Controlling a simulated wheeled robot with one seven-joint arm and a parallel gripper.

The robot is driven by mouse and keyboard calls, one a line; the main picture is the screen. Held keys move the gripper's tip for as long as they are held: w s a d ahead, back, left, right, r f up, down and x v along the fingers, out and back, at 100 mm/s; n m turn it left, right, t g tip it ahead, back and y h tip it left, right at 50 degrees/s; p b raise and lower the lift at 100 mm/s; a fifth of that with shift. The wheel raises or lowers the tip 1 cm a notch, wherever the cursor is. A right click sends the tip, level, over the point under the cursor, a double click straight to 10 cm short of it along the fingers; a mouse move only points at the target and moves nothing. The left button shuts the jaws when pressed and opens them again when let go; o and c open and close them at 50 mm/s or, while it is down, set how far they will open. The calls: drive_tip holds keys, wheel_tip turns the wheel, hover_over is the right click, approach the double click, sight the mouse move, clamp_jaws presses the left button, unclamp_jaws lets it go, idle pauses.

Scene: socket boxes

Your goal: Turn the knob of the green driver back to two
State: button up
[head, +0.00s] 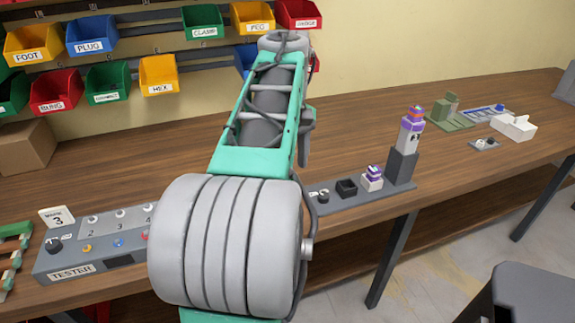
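I cannot pick out a green driver or its numbered knob for certain. My own large grey and teal arm covers the middle of the head view and may hide it. My gripper is not visible behind the arm, so its state and hold do not show. A dark knob with a white mark (322,195) sits at the left end of a grey base, just right of my arm. Another dark knob (54,245) sits on the grey tester box (75,268) at left, below a card reading 3 (57,218).
On the grey base are a dark square socket (346,188), a small purple-topped block (372,178) and a tall post with a purple-and-white piece (411,128). An olive-green fixture (448,115) and white box (515,127) stand farther right. Labelled bins (90,36) hang behind.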

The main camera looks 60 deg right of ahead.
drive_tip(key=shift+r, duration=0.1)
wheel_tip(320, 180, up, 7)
drive_tip(key=p, duration=0.7)
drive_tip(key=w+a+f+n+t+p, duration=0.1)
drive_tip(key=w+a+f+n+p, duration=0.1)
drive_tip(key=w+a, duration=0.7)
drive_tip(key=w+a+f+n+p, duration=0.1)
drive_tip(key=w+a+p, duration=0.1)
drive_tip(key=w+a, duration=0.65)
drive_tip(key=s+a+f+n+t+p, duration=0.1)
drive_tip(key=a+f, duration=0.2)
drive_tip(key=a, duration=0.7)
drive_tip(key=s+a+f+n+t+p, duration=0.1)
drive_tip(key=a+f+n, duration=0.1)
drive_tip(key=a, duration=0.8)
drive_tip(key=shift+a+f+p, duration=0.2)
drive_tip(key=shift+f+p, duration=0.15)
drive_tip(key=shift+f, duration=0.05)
